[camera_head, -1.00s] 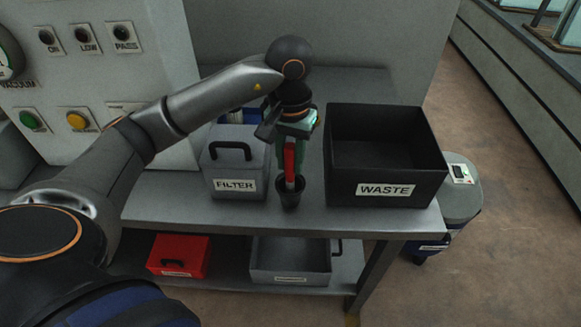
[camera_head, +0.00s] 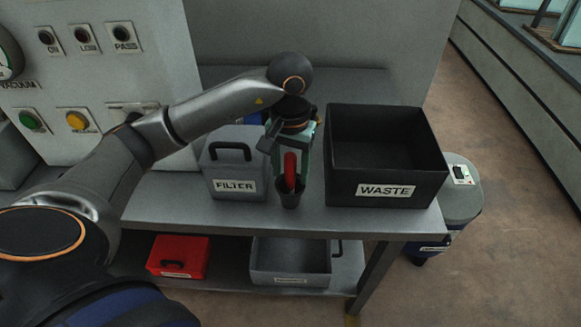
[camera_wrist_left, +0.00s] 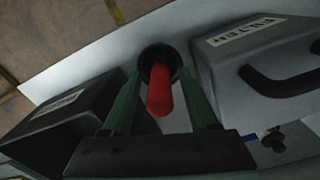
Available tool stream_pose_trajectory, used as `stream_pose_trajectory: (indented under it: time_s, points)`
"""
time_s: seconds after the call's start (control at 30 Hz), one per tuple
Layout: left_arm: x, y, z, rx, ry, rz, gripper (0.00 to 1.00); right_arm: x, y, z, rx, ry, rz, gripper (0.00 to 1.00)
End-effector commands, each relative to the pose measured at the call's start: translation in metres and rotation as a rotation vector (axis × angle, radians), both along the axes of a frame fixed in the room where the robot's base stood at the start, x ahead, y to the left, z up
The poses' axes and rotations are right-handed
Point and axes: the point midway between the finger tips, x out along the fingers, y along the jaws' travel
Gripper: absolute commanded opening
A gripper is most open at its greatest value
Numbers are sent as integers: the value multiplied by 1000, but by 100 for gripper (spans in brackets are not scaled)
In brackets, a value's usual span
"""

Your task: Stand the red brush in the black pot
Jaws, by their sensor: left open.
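The red brush (camera_head: 290,170) stands upright in the small black pot (camera_head: 290,193) on the table, between the FILTER box and the WASTE bin. In the left wrist view, the red brush (camera_wrist_left: 160,96) points up toward the camera, and the dark rim of the pot (camera_wrist_left: 158,57) shows behind it. My left gripper (camera_head: 291,172) is open, with its green fingers around the brush. In the wrist view the fingers (camera_wrist_left: 162,85) are on either side of the brush with gaps. The brush's lower end is hidden in the pot. My right gripper is not in view.
The grey FILTER box (camera_head: 234,185) stands close on the left. The black WASTE bin (camera_head: 385,191) stands close on the right. A red box (camera_head: 180,255) and a grey tray (camera_head: 290,262) sit on the lower shelf. The table front (camera_head: 300,222) is clear.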

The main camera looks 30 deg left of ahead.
Motion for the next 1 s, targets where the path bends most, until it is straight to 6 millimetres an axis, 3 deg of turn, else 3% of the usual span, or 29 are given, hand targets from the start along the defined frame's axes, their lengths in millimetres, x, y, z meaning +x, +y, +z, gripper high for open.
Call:
stream_pose_trajectory:
  time_s: [0.27,0.7,1.0]
  points:
    - [1,0,12,-1,-4,0,60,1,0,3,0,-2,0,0]
    - [1,0,96,1,-5,1,60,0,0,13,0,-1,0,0]
    - [0,0,122,0,-2,2,60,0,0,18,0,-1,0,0]
